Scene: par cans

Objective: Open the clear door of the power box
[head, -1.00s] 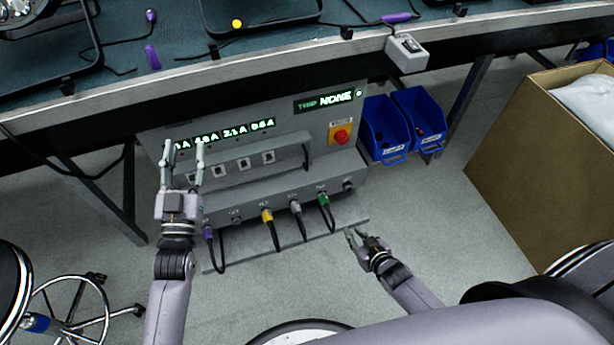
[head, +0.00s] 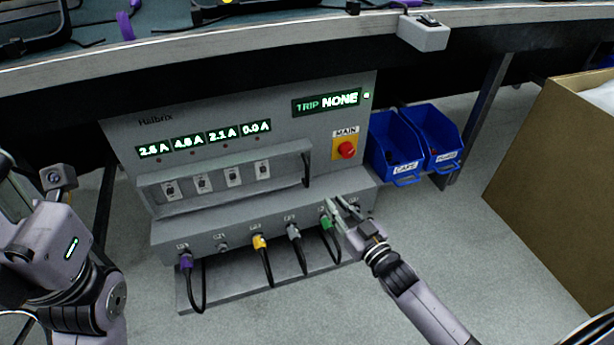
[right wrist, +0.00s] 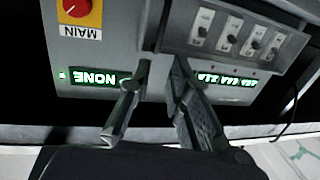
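The grey power box (head: 215,120) stands under the workbench. Its clear door (head: 218,180) spans a row of several small switches and appears closed. A dark handle (head: 307,168) stands at the door's right end; it also shows in the right wrist view (right wrist: 158,25). My right gripper (head: 342,212) is open and empty, in front of the box's lower right, to the right of and below the handle. In the right wrist view my two fingers (right wrist: 161,66) are apart and point towards the handle's end. My left arm is at the left edge; its fingertips are out of view.
A red MAIN knob (head: 347,149) sits on the box right of the door. Coloured plugs, including a green one (head: 328,222), hang below. Blue bins (head: 395,150) and a cardboard box (head: 560,180) stand to the right. The workbench edge (head: 230,45) overhangs the box.

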